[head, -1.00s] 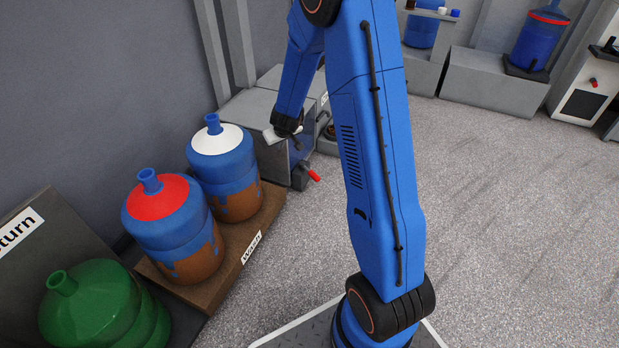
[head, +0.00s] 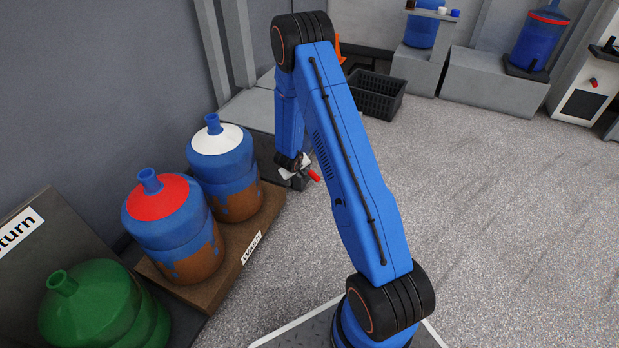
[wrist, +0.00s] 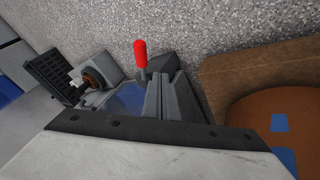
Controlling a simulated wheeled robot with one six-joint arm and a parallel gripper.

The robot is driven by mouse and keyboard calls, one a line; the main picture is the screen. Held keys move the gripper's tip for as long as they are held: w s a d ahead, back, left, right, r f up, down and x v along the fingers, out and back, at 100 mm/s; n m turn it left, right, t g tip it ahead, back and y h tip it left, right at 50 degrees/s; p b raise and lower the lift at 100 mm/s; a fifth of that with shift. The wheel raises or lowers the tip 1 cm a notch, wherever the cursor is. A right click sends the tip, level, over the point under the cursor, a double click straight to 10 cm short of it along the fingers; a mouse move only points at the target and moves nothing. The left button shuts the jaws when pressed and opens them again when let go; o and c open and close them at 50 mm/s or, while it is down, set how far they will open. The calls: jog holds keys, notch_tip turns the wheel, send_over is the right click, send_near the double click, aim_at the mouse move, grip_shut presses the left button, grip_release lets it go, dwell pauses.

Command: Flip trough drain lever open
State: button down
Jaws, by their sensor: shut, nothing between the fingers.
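The red drain lever (head: 313,174) sticks out at the front of the grey trough, just right of my gripper (head: 297,171) in the head view. In the wrist view the lever (wrist: 140,54) shows its red grip, close to the left of the tips of my gripper (wrist: 160,80). The fingers are shut and empty. I cannot tell whether they touch the lever. The trough (wrist: 128,98) is partly hidden behind my gripper, with a bluish surface showing in it.
Blue bottles with a white collar (head: 216,139) and a red collar (head: 157,197) stand on a brown platform (head: 240,258) left of my arm. A green bottle (head: 90,310) is at the lower left. A black crate (head: 377,95) stands behind. The floor at right is clear.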

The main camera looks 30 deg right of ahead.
send_near(309, 172)
notch_tip(309, 172, down, 5)
jog(key=s+a, duration=0.1)
jog(key=a, duration=0.2)
jog(key=shift+w+d+f, duration=0.1)
jog(key=shift+d+f, duration=0.1)
jog(key=shift+d, duration=0.5)
jog(key=shift+w+d+f, duration=0.1)
jog(key=shift+d+f, duration=0.05)
jog(key=shift+d, duration=0.55)
jog(key=shift+d+f, duration=0.2)
jog(key=shift+d, duration=0.5)
jog(key=shift+d, duration=0.15)
